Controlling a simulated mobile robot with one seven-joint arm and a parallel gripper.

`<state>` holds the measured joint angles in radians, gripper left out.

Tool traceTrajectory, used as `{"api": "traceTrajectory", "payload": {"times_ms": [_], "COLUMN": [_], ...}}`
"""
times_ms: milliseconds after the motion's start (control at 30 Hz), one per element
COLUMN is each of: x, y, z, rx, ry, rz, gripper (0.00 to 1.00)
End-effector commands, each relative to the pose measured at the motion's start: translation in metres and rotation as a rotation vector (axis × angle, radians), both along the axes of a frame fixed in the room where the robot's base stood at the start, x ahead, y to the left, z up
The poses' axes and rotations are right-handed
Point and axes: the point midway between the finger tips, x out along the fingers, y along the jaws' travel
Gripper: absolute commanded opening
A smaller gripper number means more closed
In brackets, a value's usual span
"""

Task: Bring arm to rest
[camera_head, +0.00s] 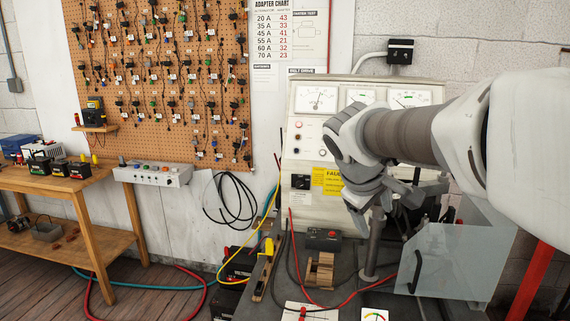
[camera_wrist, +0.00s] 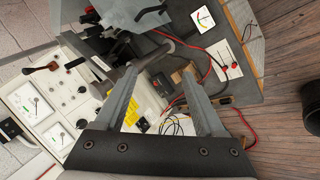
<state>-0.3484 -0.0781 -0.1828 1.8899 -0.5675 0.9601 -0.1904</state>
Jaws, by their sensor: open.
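My arm (camera_head: 400,135) reaches in from the right in the head view, in front of the white test bench panel (camera_head: 300,150). In the wrist view my gripper (camera_wrist: 163,82) is open, with its two grey fingers apart and nothing between them. It hangs above the bench, and the dark bench top (camera_wrist: 242,88) with wires shows beyond the fingers. In the head view the fingers are hard to make out against the bench gear.
A clear guard (camera_head: 450,260) stands at the bench's right. A wooden block (camera_head: 320,271) and a dark box with a red button (camera_head: 324,238) lie on the bench among red and black cables. A wooden table (camera_head: 60,185) with batteries stands left. A pegboard (camera_head: 160,60) hangs behind.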

Motion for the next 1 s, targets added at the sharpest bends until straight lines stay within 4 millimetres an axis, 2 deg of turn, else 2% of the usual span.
{"api": "traceTrajectory", "payload": {"times_ms": [33,200,400,500,700,1000], "x": [-0.022,-0.087,-0.157,-0.184,-0.213,-0.217], "y": [-0.005,-0.003,0.009,0.016,0.026,0.028], "z": [-0.001,-0.013,-0.035,-0.047,-0.064,-0.067], "rx": [0.061,0.253,0.453,0.53,0.622,0.637], "ry": [-0.01,-0.033,-0.067,-0.085,-0.105,-0.11], "rz": [-0.038,-0.15,-0.287,-0.344,-0.419,-0.433], "gripper": [0.71,0.71,0.71,0.71,0.71,0.71]}}
